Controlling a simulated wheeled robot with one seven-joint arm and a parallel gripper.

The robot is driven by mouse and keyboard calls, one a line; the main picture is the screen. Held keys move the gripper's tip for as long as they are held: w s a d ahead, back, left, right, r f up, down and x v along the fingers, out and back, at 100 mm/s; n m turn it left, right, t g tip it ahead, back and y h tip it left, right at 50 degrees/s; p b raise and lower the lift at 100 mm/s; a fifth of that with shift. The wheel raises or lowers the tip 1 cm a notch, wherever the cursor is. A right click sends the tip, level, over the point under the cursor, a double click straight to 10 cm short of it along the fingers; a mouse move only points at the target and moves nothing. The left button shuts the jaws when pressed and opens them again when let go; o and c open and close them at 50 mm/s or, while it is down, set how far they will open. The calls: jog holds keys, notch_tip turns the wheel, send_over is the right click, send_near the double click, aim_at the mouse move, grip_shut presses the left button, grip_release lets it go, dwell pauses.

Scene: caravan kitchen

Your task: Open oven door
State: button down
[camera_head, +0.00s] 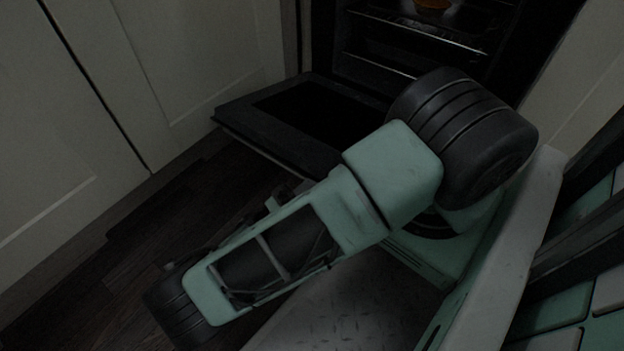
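The oven (412,42) is at the top right of the view, with its dark cavity exposed and wire racks inside. The oven door (247,125) is folded down and lies roughly level in front of the cavity. Its dark inner panel faces up. My arm reaches across the front of the door and hides its right part. The end of my arm points to the lower left, but no gripper fingers can be made out, so I cannot say whether the gripper is in view behind the arm.
An orange-brown item (432,5) sits on the upper rack (420,28). Pale cabinet fronts (190,50) stand left of the oven. A pale panel (575,75) stands at its right. Dark wooden floor (130,235) is clear at the lower left.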

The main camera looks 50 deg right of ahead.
jog(key=shift+a, duration=0.1)
jog(key=c, duration=1.5)
grip_release()
jog(key=w+a+b, duration=0.5)
jog(key=a+b, duration=0.1)
jog(key=a, duration=0.6)
jog(key=shift+w+f, duration=0.25)
jog(key=shift+f, duration=0.2)
jog(key=shift+d, duration=0.1)
notch_tip(320, 180, up, 9)
jog(key=p, duration=0.9)
jog(key=shift+r+p, duration=0.5)
jog(key=shift+p, duration=0.1)
jog(key=shift+s, duration=0.1)
